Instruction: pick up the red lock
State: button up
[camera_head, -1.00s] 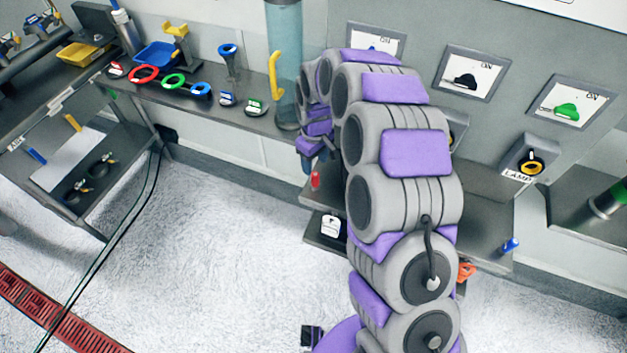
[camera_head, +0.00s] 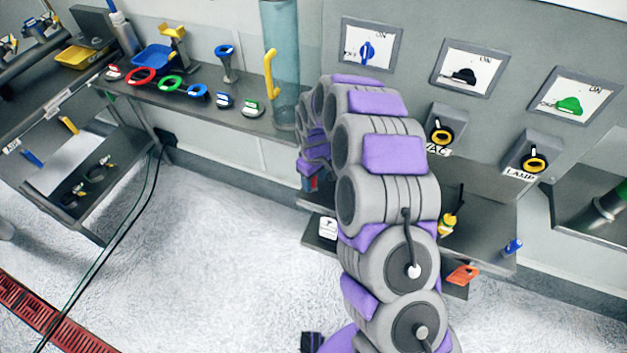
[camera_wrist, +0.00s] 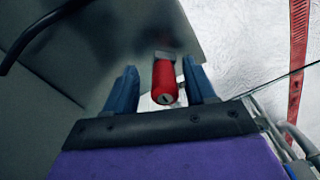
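The red lock (camera_wrist: 164,82) shows in the wrist view as a red cylinder with a keyhole in its near end, beside the edge of a grey surface. My gripper (camera_wrist: 160,85) has its two blue fingers apart, one on each side of the lock, with a visible gap on both sides. In the head view my gripper (camera_head: 309,183) is low over the left end of the grey shelf below the wall panel. My arm and gripper hide most of the lock there.
A white tag (camera_head: 328,228) hangs at the shelf's left edge. A yellow item (camera_head: 447,226), a blue item (camera_head: 512,247) and an orange item (camera_head: 463,275) are right of my arm. A clear tube (camera_head: 283,70) stands behind my gripper. Floor at left is open.

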jog(key=shift+a, duration=0.45)
jog(key=c, duration=0.7)
jog(key=shift+d, duration=0.15)
grip_shut()
jog(key=shift+d, duration=0.1)
